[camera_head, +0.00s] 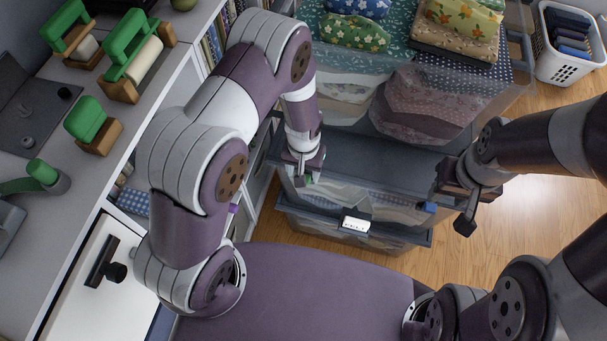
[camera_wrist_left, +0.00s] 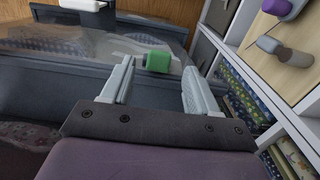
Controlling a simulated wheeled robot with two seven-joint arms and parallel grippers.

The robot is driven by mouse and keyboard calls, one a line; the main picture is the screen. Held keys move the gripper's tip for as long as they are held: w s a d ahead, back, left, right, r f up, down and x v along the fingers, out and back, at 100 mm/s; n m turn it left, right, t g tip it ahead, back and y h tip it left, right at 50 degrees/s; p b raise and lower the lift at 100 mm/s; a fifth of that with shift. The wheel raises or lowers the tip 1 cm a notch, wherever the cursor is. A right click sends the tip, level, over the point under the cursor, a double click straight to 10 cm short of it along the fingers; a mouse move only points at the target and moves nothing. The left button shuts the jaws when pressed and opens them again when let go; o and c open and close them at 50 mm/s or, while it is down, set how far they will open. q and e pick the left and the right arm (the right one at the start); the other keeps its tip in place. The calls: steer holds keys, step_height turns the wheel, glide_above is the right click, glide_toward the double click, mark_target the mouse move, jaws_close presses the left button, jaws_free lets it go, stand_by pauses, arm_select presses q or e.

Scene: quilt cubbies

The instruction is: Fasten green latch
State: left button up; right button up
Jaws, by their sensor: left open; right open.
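The green latch (camera_wrist_left: 158,61) is a small green block on the dark rim of a clear storage box. In the left wrist view it lies between the two fingers of my left gripper (camera_wrist_left: 155,92), nearer the left finger; whether either finger touches it I cannot tell. In the head view my left gripper (camera_head: 305,172) points down at the box's left end and hides most of the latch. My left gripper is open. My right gripper (camera_head: 462,202) is open and empty, beside the box's right end near a blue latch (camera_head: 428,207).
A white latch (camera_head: 355,222) sits at the lower box's front. Clear boxes with folded quilts (camera_head: 430,100) stand behind. A white shelf unit (camera_head: 85,235) with green-handled tools (camera_head: 133,48) runs along the left. A white basket (camera_head: 571,60) stands far right. Wood floor (camera_head: 535,220) is open at right.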

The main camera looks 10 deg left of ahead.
arm_select(q)
step_height(320, 180, down, 3)
steer(key=shift+s+f, duration=0.1)
steer(key=shift+s, duration=0.05)
steer(key=shift+f, duration=0.15)
steer(key=c, duration=1.1)
steer(key=shift+o, duration=0.2)
steer(key=shift+w, duration=0.3)
steer(key=shift+w+g, duration=0.3)
steer(key=shift+g, duration=0.5)
steer(key=shift+d+r, duration=0.1)
steer(key=shift+r, duration=0.15)
steer(key=o, duration=1.1)
steer(key=shift+c, duration=0.2)
